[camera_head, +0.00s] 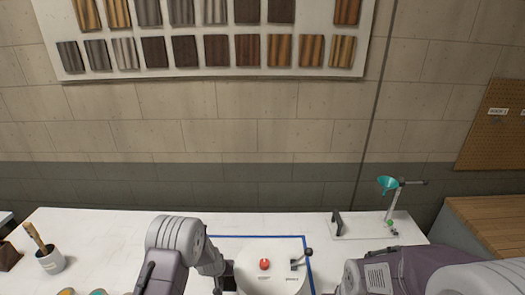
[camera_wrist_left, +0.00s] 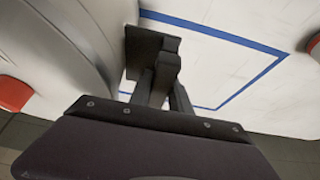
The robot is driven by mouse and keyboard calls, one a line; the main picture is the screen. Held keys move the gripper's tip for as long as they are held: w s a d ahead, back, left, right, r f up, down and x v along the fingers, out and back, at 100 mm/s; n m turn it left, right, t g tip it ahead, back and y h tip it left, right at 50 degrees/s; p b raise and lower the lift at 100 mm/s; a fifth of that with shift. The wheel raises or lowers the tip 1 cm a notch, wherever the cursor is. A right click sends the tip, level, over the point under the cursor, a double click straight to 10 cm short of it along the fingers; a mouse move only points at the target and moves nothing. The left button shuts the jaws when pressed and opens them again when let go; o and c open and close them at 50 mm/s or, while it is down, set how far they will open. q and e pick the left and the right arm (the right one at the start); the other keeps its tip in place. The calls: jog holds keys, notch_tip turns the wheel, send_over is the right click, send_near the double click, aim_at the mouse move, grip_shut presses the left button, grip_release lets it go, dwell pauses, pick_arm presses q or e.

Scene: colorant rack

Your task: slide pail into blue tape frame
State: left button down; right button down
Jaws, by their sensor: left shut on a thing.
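The pail (camera_head: 272,281) is white and round, with a red knob (camera_head: 264,264) on its lid. It stands upright on the white table; in the left wrist view its side (camera_wrist_left: 55,45) fills the upper left. The blue tape frame (camera_head: 255,237) shows behind and right of the pail, and its lines (camera_wrist_left: 235,39) run beside the pail in the left wrist view. Its near side is hidden in the head view, so I cannot tell if the pail lies fully inside. My left gripper (camera_head: 226,277) is shut at the pail's left side, seemingly on its black side handle. My right gripper (camera_head: 333,291) barely shows at the bottom edge.
A black-knobbed lever (camera_head: 306,254) sits at the pail's right edge. A stand with a teal funnel (camera_head: 387,184) is at the back right. A cup with a brush (camera_head: 50,262) is at the left.

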pick_arm(q)
jog(key=shift+w+p, duration=0.3)
jog(key=shift+w, duration=0.1)
jog(key=c, duration=1.1)
grip_release()
jog(key=shift+s, duration=0.1)
